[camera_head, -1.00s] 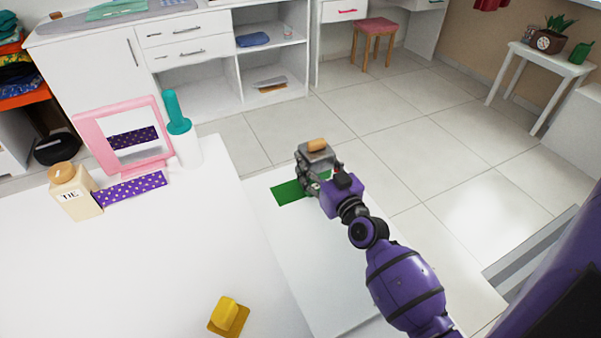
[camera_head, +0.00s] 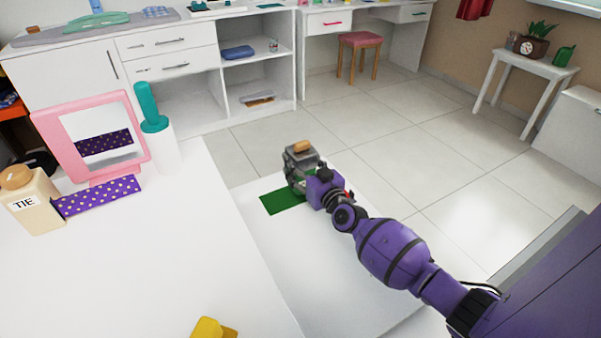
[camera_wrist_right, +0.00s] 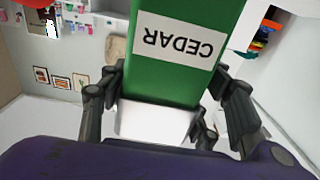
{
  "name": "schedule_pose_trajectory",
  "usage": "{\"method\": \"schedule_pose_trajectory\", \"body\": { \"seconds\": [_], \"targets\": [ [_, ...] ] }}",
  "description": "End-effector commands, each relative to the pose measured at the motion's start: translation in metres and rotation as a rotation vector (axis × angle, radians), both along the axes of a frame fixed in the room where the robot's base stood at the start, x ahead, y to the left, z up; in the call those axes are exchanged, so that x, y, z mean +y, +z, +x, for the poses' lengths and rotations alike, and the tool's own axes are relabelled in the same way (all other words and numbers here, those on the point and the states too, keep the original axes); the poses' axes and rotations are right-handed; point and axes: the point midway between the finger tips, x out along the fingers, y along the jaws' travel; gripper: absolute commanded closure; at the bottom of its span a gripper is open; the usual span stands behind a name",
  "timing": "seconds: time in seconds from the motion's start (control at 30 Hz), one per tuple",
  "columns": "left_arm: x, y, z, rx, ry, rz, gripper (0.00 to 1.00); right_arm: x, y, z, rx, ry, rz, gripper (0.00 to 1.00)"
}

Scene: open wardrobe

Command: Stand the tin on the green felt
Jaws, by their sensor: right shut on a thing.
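My right gripper (camera_head: 299,166) is at the far end of the white surface, at the upper right edge of the green felt (camera_head: 284,202). It is shut on the tin, which is green with a white CEDAR label in the right wrist view (camera_wrist_right: 160,85). The label reads upside down there, between the two fingers. In the head view the gripper hides most of the tin; a tan top (camera_head: 303,146) shows above it. I cannot tell whether the tin touches the felt. The felt's left part is bare. My left gripper is not in view.
A yellow object (camera_head: 208,329) lies at the front. The white surface before the felt is clear.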

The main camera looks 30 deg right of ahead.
Motion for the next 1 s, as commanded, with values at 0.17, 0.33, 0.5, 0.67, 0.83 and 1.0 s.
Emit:
{"method": "schedule_pose_trajectory", "body": {
  "seconds": [0.17,0.33,0.5,0.67,0.83,1.0],
  "targets": [
    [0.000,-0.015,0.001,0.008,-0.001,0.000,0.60,0.000,-0.020,-0.001,0.002,0.000,-0.001,0.84],
    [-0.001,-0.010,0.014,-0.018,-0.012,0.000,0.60,0.000,-0.017,-0.001,0.000,-0.001,0.000,0.84],
    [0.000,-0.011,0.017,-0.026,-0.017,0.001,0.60,0.000,-0.022,-0.001,0.001,-0.001,0.000,0.84],
    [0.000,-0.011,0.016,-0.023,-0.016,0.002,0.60,0.000,-0.021,-0.001,0.002,0.000,0.001,0.23],
    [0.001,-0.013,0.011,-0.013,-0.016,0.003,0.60,0.000,-0.021,-0.001,0.003,0.000,0.001,0.23],
    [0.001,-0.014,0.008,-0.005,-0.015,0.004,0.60,0.000,-0.019,-0.001,0.002,0.000,0.001,0.23]
  ]
}}
